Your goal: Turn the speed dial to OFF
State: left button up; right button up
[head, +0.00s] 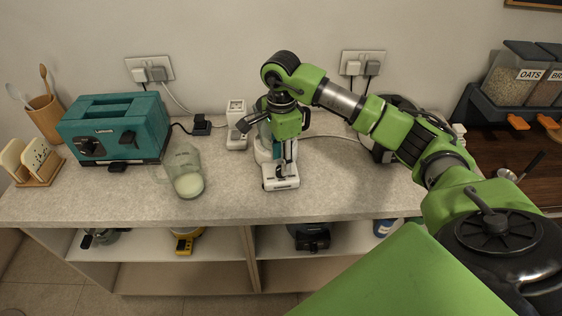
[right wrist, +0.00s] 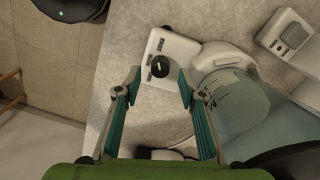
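The speed dial (right wrist: 160,67) is a small black round knob with a white pointer mark, on the white base (right wrist: 170,45) of an appliance. In the head view this base (head: 281,184) stands near the counter's front edge, and its dial is hard to make out beneath my gripper. A clear jug-like part (right wrist: 237,103) with markings adjoins the base. My right gripper (head: 288,158) points down above the base. In the right wrist view its fingers (right wrist: 159,78) are open on both sides of the dial, with nothing between them; contact cannot be told. My left gripper is out of view.
A glass jug with white contents (head: 188,184) and a teal toaster (head: 115,128) stand to the left. Cables run to wall sockets (head: 363,65).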

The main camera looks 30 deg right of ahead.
jog(key=shift+f, duration=1.55)
grip_shut()
